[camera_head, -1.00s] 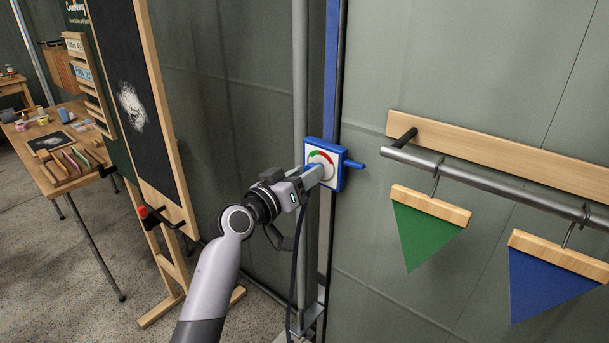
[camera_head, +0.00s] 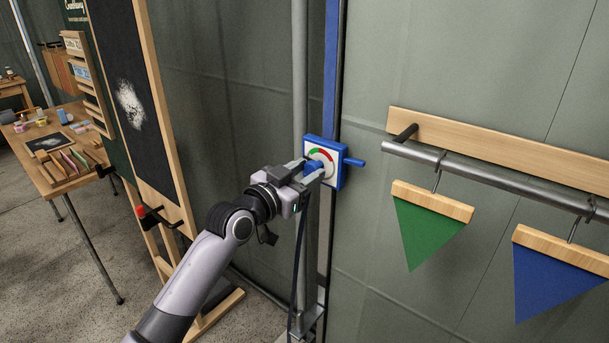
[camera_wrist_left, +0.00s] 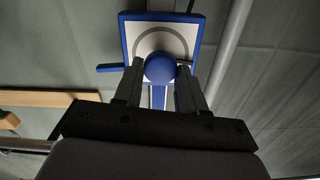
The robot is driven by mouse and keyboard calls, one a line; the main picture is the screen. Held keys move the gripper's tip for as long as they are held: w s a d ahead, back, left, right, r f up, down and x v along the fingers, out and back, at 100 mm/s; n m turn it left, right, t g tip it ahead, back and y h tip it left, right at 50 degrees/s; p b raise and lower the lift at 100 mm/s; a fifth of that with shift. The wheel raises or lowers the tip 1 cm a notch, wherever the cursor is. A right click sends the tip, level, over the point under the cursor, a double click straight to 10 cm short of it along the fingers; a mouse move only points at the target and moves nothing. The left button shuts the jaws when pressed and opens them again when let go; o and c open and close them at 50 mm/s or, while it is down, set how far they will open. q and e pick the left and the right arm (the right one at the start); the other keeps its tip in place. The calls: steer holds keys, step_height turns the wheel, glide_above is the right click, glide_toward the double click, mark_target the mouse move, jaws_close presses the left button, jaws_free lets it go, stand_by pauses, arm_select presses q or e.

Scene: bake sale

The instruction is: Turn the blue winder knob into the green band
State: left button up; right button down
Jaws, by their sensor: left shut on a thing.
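The blue winder box (camera_head: 340,172) is mounted at the pole, with a white dial face that carries a red and green arc (camera_head: 322,156). The round blue winder knob (camera_head: 312,166) sits at the middle of the dial; it also shows in the left wrist view (camera_wrist_left: 159,68). My left gripper (camera_head: 311,171) is shut on the knob, with one finger on each side of it in the left wrist view (camera_wrist_left: 160,80). The gripper covers part of the dial, and I cannot make out a pointer. My right gripper is not in view.
A blue handle (camera_head: 355,162) sticks out of the box's right side. A metal rail (camera_head: 480,182) with a green pennant (camera_head: 422,235) and a blue pennant (camera_head: 550,283) hangs at the right. A chalkboard easel (camera_head: 135,110) and a table (camera_head: 75,183) stand left.

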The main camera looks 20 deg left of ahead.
arm_select(q)
steer(key=m+p, duration=0.1)
steer(key=m, duration=0.3)
steer(key=shift+r+m, duration=0.1)
steer(key=shift+m, duration=0.3)
steer(key=m+p, duration=0.1)
steer(key=m, duration=0.2)
steer(key=shift+d, duration=0.1)
steer(key=shift+m+p, duration=0.5)
steer(key=shift+m, duration=0.8)
steer(key=o, duration=1)
steer(key=shift+o, duration=0.2)
steer(key=shift+s+f, duration=0.1)
steer(key=shift+f, duration=0.1)
steer(key=v, duration=0.7)
steer(key=shift+b, duration=0.4)
